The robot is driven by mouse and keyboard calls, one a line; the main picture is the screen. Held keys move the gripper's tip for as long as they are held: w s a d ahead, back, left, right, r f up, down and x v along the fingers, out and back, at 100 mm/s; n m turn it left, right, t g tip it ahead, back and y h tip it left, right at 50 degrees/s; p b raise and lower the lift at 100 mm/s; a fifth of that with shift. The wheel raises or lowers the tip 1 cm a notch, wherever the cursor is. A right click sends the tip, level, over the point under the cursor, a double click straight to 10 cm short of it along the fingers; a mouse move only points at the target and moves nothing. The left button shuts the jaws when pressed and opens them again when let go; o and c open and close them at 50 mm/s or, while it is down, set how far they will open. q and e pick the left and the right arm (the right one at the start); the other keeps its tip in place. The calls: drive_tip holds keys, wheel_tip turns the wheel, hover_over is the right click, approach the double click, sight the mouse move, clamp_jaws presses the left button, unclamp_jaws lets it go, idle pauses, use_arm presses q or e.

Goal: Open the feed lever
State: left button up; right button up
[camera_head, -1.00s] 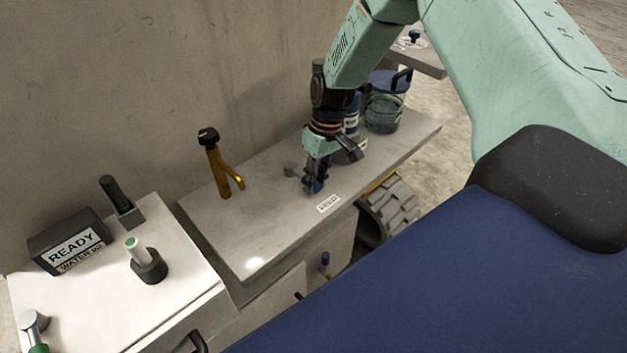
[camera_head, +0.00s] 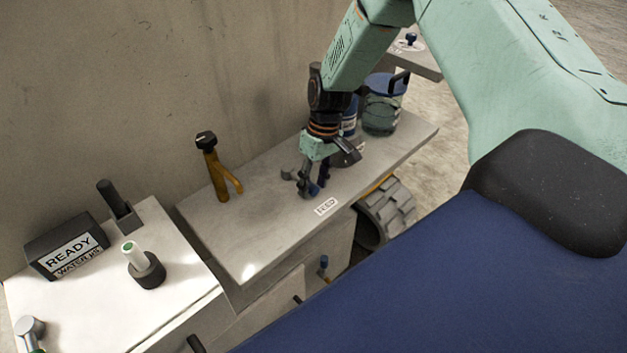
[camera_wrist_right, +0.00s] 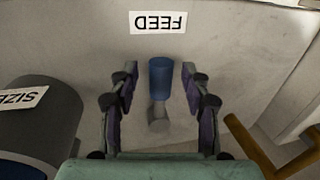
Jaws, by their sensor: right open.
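The feed lever (camera_wrist_right: 161,78) has a blue handle and a grey lower part in the right wrist view. It stands on the grey bench top behind the white FEED label (camera_wrist_right: 158,22), which also shows in the head view (camera_head: 326,206). My right gripper (camera_wrist_right: 160,85) is open, with one finger on each side of the blue handle and a visible gap on both sides. In the head view my right gripper (camera_head: 308,186) is low over the bench and hides most of the lever. My left gripper is not in view.
An amber, black-capped post (camera_head: 214,170) stands left on the bench (camera_head: 255,225). A dark cylinder marked SIZE (camera_wrist_right: 40,120) is near the gripper. A READY box (camera_head: 66,245) is at far left.

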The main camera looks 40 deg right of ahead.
wheel_tip(320, 180, up, 12)
drive_tip(key=d, duration=0.2)
drive_tip(key=shift+w+d, duration=0.2)
drive_tip(key=shift+f, duration=0.15)
idle(0.5)
